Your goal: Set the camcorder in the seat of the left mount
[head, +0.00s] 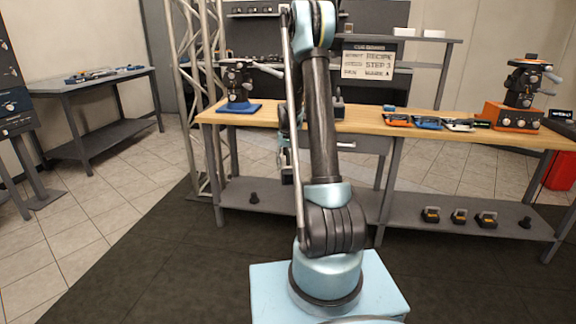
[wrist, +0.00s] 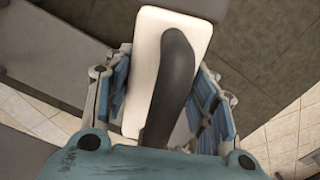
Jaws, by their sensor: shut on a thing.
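The camcorder (wrist: 147,62) is a cream block with a dark, curved handle along its top in the wrist view. My gripper (wrist: 162,88) is shut on it, with blue-padded fingers along its two sides. In the head view my arm hides most of the gripper, and I cannot make out the camcorder. The left mount (head: 238,82) is a dark head on a blue base plate (head: 239,107) at the left end of the wooden bench. Its seat is too small to make out. A second mount (head: 522,85) stands on an orange base at the right.
The wooden bench (head: 365,124) carries several small devices (head: 428,123) right of centre. Its lower shelf (head: 330,205) holds several small dark and yellow items (head: 459,216). A truss (head: 190,85) rises by the bench's left end. A grey table (head: 95,82) stands farther left. Dark floor is clear.

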